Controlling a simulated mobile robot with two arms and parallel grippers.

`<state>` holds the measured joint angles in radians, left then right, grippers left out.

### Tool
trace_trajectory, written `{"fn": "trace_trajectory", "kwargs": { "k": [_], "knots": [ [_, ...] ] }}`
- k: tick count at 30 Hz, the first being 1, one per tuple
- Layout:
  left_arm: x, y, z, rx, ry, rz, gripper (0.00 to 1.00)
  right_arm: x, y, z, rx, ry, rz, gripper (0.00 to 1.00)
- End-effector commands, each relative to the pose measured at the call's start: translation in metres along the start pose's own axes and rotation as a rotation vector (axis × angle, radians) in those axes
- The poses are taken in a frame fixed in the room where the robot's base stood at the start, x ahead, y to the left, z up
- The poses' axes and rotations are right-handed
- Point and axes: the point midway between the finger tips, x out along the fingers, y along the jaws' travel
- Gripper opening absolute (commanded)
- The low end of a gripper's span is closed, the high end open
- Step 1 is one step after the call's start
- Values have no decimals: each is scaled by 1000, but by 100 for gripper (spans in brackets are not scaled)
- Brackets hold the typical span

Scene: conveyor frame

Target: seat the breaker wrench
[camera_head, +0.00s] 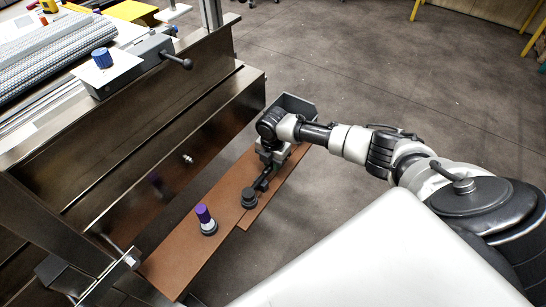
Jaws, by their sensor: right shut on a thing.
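My right gripper (269,163) reaches in from the right over the brown shelf. It is shut on a dark grey, bar-shaped tool, which I take to be the breaker wrench (261,184). The wrench points down and left from the jaws, close above the shelf or on it; I cannot tell which. Its lower end is at a black round piece (249,197) near the shelf's front edge; I cannot tell whether they are joined. The jaws hide the wrench's other end. My left gripper is not in view.
The brown shelf (172,262) runs along the dark metal conveyor frame (150,110). The floor beyond is open.

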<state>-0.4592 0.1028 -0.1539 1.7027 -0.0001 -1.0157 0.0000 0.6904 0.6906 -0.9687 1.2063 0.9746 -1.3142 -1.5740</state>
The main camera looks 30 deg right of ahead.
Motion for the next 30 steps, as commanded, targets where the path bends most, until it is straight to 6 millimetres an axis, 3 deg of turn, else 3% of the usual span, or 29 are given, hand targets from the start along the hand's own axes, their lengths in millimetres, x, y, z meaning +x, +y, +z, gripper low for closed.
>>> {"fn": "trace_trajectory", "kwargs": {
  "k": [19, 20, 24, 26, 30],
  "knots": [
    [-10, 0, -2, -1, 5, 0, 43, 4, 0, 0, 0, 0, 1, 0],
    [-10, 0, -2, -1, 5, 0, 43, 4, 0, 0, 0, 0, 1, 26],
    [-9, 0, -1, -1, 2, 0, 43, 4, 0, 0, 0, 0, 1, 47],
    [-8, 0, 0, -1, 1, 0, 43, 4, 0, 0, 0, 0, 1, 54],
    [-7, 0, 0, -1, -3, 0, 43, 4, 0, 0, 0, 0, 0, 54]
  ]
}}
